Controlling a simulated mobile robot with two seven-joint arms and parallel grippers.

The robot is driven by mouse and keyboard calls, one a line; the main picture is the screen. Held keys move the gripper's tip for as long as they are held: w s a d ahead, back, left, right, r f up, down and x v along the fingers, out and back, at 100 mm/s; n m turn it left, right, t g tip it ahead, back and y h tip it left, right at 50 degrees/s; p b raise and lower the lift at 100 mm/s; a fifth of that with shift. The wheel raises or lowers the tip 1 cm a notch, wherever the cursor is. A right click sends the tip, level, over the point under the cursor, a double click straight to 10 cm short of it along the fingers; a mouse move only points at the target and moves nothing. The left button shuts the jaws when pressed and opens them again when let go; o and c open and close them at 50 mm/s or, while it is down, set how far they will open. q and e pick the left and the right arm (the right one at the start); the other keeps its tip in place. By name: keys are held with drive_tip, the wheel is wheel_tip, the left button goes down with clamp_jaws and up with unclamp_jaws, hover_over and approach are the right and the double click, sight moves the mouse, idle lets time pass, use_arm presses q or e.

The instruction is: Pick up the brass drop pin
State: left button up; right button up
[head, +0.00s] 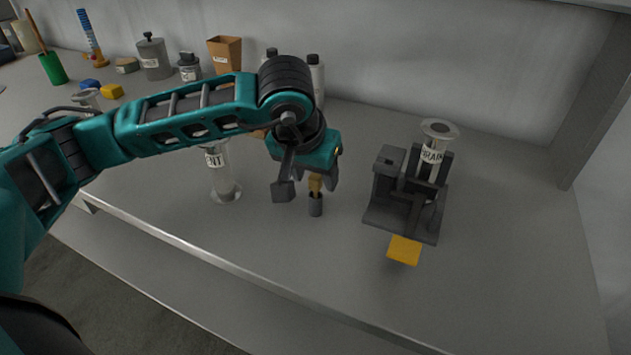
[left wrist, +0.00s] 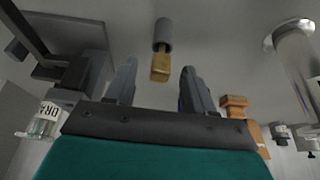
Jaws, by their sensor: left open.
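The brass drop pin (head: 316,183) stands upright in a small grey cylindrical holder (head: 315,206) on the bench. In the left wrist view the pin (left wrist: 160,67) shows as a squared brass head on the grey holder (left wrist: 163,36). My left gripper (head: 298,194) is open and points down at the pin, partly covering it in the head view. In the left wrist view the two fingers (left wrist: 158,76) lie on either side of the pin's line, with gaps on both sides. I cannot tell how far the pin reaches between them. My right gripper is in neither view.
A clear cylinder with a label ending "ENT" (head: 222,178) stands left of the pin. A dark fixture (head: 385,212) holding a "DRAIN" tube (head: 431,158), with a yellow plate (head: 404,250), stands to the right. Bottles and containers line the back. The bench front is clear.

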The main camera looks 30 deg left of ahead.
use_arm(q)
drive_tip(key=shift+x, duration=0.85)
drive_tip(key=shift+c, duration=0.4)
drive_tip(key=shift+r, duration=0.1)
clamp_jaws()
